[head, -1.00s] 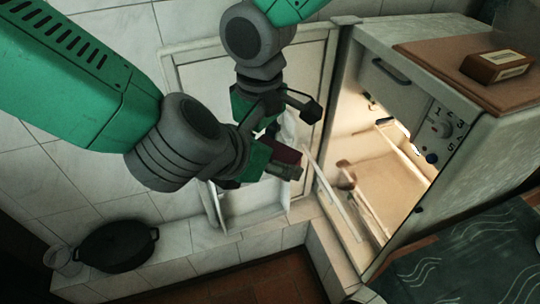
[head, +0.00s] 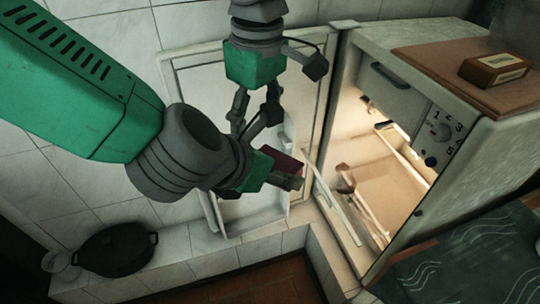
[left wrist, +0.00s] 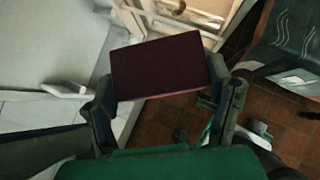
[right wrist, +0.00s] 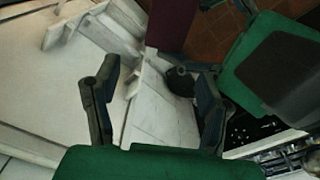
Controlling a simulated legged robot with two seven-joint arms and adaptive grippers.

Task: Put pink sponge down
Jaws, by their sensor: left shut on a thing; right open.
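The pink sponge, a dark maroon block in this light, is between the fingers of my left gripper (head: 284,181). The sponge (head: 286,165) is partly hidden by that gripper in the head view. In the left wrist view the sponge (left wrist: 160,66) spans the gap between the fingers, held off any surface. My right gripper (head: 255,122) points downward just above and left of the sponge, open and empty. In the right wrist view its fingers (right wrist: 150,88) are apart, with the sponge (right wrist: 169,22) beyond them.
An open, lit fridge (head: 375,178) stands right of the grippers, its shelved door (head: 263,215) open beside them. A wooden board (head: 440,58) with a small box (head: 496,68) lies on top. A black pot (head: 116,252) and a clear glass (head: 58,262) stand on the tiled ledge at lower left.

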